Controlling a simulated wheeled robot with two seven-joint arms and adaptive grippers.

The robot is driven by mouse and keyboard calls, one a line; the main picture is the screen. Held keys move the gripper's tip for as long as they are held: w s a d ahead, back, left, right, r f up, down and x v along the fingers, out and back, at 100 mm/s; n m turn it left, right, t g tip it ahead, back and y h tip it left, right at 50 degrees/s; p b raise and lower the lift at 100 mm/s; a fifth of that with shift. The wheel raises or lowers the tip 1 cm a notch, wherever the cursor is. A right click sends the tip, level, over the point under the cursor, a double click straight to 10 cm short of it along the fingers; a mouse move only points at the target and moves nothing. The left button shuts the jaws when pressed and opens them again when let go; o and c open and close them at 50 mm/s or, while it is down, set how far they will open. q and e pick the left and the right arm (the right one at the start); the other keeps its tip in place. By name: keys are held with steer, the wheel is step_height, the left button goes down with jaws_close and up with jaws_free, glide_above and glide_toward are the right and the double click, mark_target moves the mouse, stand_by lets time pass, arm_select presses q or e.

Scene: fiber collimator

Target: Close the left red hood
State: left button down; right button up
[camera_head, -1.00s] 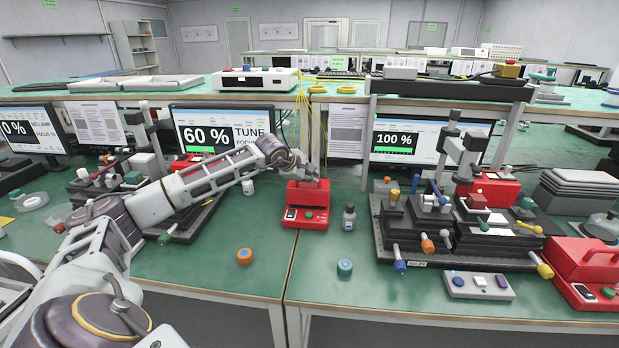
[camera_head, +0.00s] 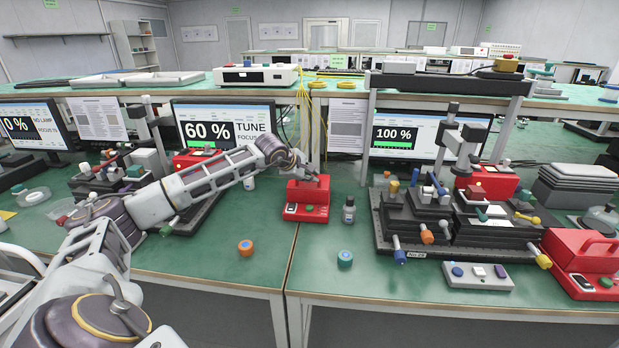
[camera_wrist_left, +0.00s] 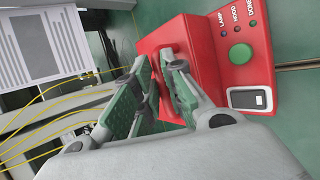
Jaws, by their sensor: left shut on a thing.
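The left red hood (camera_head: 307,191) is a small red box with a sloped front panel, standing on the green bench near the middle in the head view. My left gripper (camera_head: 303,172) is at its top. In the left wrist view the hood (camera_wrist_left: 205,75) shows a green button, a small display and printed labels on its panel. There the fingers of my left gripper (camera_wrist_left: 160,72) are shut on the handle at the top of the hood. The fingers partly hide the handle, and I cannot tell how far the lid is raised. My right gripper is not in view.
A small bottle (camera_head: 348,211) stands just right of the hood. Orange (camera_head: 245,247) and teal (camera_head: 344,258) round pieces lie in front. An optical stage (camera_head: 455,225) and another red box (camera_head: 583,262) stand to the right. Yellow cables (camera_head: 303,110) hang behind.

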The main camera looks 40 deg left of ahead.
arm_select(q)
steer(key=shift+s+d+f, duration=0.25)
steer(key=shift+f, duration=0.4)
steer(key=c, duration=1.9)
jaws_free()
steer(key=o, duration=0.4)
steer(key=shift+s+r, duration=0.1)
steer(key=shift+s, duration=0.15)
steer(key=shift+r, duration=0.1)
steer(key=shift+w+a+r, duration=0.1)
steer(key=shift+w+r, duration=0.1)
steer(key=shift+s+r, duration=0.15)
steer(key=v, duration=1.1)
steer(key=shift+s+r, duration=0.1)
steer(key=shift+s, duration=0.1)
